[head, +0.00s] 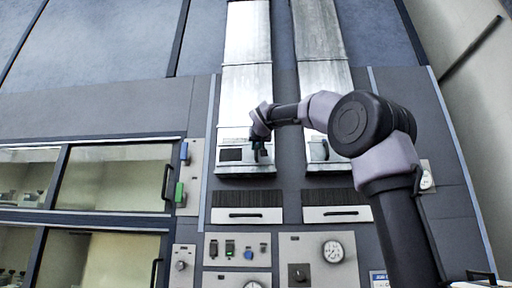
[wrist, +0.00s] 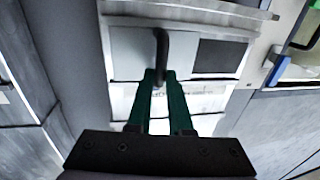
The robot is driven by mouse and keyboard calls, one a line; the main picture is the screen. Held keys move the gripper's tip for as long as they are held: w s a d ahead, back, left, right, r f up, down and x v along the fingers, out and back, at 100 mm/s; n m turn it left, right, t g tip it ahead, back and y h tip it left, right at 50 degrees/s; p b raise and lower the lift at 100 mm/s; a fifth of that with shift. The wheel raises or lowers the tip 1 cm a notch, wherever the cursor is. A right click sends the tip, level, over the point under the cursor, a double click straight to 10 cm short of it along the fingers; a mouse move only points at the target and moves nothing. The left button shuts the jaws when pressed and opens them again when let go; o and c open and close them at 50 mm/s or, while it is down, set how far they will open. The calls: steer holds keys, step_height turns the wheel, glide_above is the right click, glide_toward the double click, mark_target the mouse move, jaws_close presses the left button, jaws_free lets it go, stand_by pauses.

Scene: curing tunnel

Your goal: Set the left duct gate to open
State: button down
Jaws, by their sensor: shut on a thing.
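The left duct (head: 247,70) is a tall pale metal chute ending in a gate box (head: 245,171) with a dark window (head: 231,155) on its face. A dark lever handle (wrist: 161,47) stands on the plate beside that window, which also shows in the wrist view (wrist: 219,57). My gripper (head: 259,146) is at the front of the left box, right of the window. Its green fingers (wrist: 160,76) are shut on the lever's end. The fingers and wrist hide part of the lever.
A right duct (head: 320,80) with a similar gate box (head: 324,165) stands close by, partly behind my arm. Below are vented drawers (head: 247,215), switches (head: 248,254) and a round gauge (head: 333,251). Glass-fronted cabinets (head: 112,178) and a blue-and-green-handled panel (head: 189,175) are at left.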

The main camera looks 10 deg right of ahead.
steer(key=shift+d, duration=0.15)
steer(key=c, duration=0.8)
jaws_free()
steer(key=shift+d, duration=0.2)
steer(key=shift+c, duration=0.2)
steer(key=shift+a, duration=0.1)
steer(key=shift+s, duration=0.1)
steer(key=s+a, duration=0.1)
steer(key=s, duration=0.9)
steer(key=shift+s+a, duration=0.15)
steer(key=shift+s, duration=0.2)
